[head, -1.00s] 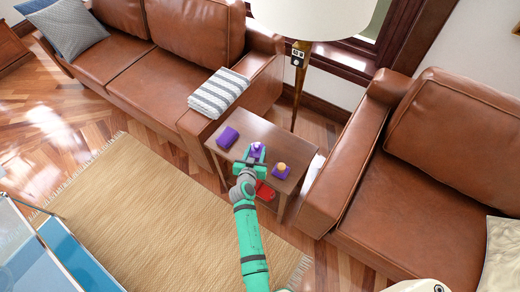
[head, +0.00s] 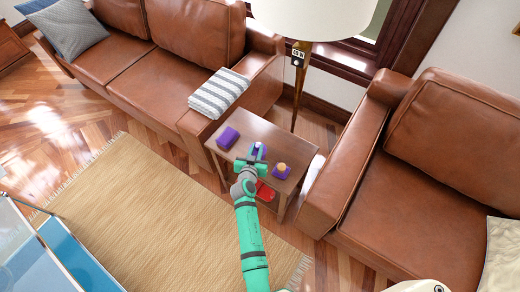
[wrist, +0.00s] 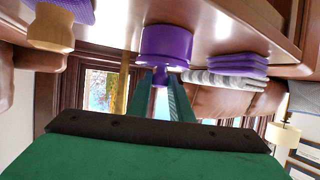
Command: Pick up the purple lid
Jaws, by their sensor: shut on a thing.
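The purple lid (wrist: 166,44) is a round, smooth piece with a small knob, in the upper middle of the wrist view, which looks upside down. My gripper (wrist: 160,85) is shut on its knob, one finger on each side. In the head view the lid (head: 259,149) shows at the middle of the small side table, partly hidden by my gripper (head: 255,159). I cannot tell whether the lid touches the tabletop.
On the side table (head: 262,128), a purple folded block (head: 228,138) lies to the left and a purple piece with a wooden knob (head: 281,171) to the right. A red thing (head: 265,191) is below the tabletop. Brown leather sofas (head: 190,90) flank the table; a lamp (head: 310,18) stands behind.

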